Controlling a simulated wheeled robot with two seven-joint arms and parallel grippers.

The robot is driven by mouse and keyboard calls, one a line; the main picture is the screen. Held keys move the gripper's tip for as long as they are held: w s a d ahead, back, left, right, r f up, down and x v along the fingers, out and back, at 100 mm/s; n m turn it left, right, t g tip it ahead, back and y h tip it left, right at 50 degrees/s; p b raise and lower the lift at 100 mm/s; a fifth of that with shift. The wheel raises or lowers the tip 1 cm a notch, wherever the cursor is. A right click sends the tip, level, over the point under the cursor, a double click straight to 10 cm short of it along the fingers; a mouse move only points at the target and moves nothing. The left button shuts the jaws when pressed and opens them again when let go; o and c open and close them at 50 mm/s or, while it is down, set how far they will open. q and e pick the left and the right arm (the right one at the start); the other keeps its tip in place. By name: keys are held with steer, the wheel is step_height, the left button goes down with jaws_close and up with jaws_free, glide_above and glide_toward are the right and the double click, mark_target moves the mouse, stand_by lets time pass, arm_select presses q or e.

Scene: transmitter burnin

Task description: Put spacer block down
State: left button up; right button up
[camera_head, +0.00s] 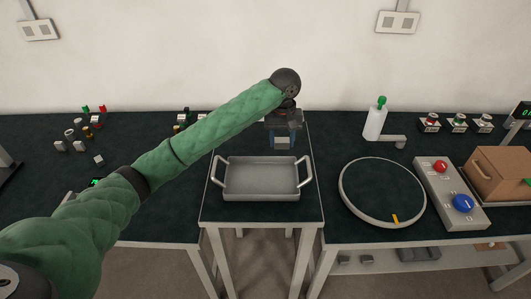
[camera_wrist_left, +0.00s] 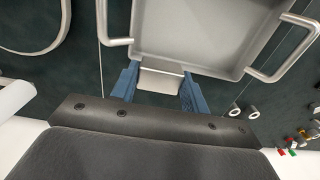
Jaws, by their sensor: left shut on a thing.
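The spacer block (camera_head: 282,143) is a small light-grey block. My left gripper (camera_head: 283,140) is shut on it, just behind the far edge of the metal tray. In the left wrist view the block (camera_wrist_left: 160,80) sits between the blue fingers of the gripper (camera_wrist_left: 160,88), and the tray's edge shows right beside it. From these views I cannot tell whether the block touches the table. My right gripper is not in view.
The grey metal tray (camera_head: 262,196) with two handles stands on the middle table and looks empty. Several small parts lie at left.

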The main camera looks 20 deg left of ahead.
arm_select(q)
steer(key=w+a+f+p, duration=0.1)
steer(key=a+f, duration=0.1)
steer(key=a, duration=0.1)
steer(key=w+a+f+p, duration=0.1)
steer(key=a+f+p, duration=0.1)
steer(key=a, duration=0.2)
steer(key=w+a+f+p, duration=0.1)
steer(key=a+f, duration=0.1)
steer(key=a, duration=0.1)
steer(key=shift+w+a+p, duration=0.25)
steer(key=shift+a+p, duration=0.15)
step_height(320, 180, down, 4)
steer(key=shift+r+p, duration=0.15)
steer(key=shift+p, duration=0.9)
steer(key=shift+f, duration=0.35)
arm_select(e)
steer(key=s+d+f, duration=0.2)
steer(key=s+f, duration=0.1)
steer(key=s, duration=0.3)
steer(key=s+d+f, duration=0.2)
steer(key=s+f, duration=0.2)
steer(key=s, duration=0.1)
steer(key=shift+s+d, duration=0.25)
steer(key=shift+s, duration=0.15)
arm_select(q)
steer(key=shift+w, duration=0.1)
steer(key=o, duration=1.2)
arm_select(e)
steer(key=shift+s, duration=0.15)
